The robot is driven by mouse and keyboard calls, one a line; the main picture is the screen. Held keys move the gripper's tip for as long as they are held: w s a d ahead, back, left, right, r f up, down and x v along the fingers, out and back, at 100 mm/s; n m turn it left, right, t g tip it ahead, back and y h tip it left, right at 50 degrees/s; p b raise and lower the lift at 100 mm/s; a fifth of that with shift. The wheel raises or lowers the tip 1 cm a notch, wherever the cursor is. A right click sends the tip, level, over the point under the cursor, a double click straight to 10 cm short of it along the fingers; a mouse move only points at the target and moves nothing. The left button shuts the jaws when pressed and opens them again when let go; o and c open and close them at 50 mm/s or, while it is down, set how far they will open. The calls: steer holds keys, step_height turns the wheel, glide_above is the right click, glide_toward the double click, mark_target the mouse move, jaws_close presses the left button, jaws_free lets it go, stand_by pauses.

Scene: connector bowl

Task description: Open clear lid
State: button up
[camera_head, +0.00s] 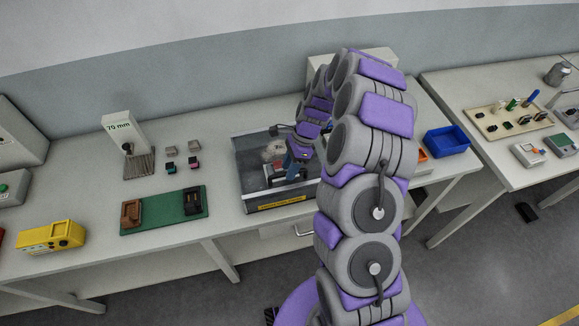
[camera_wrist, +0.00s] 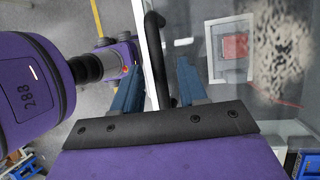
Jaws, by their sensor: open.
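The clear lid (camera_wrist: 215,75) fills the right half of the wrist view, with a pale edge along its left side. A black bar handle (camera_wrist: 154,45) runs along that edge. My gripper (camera_wrist: 159,72) has two blue fingers, open, one on each side of the handle. The handle passes between them; I cannot tell whether either finger touches it. In the head view the lidded box (camera_head: 242,180) stands mid-table with a yellow label (camera_head: 281,203) on its front. My gripper (camera_head: 300,152) is over its right part and hides some of it.
A green mat (camera_head: 165,212) with brown and black blocks lies left of the box. A white 70 mm stand (camera_head: 122,130) and small connectors stand behind it. A blue bin (camera_head: 446,140) is to the right. The yellow device (camera_head: 50,237) sits far left.

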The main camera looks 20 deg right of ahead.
steer(key=shift+d+f, duration=0.1)
steer(key=shift+d, duration=0.2)
steer(key=shift+c, duration=0.9)
jaws_close()
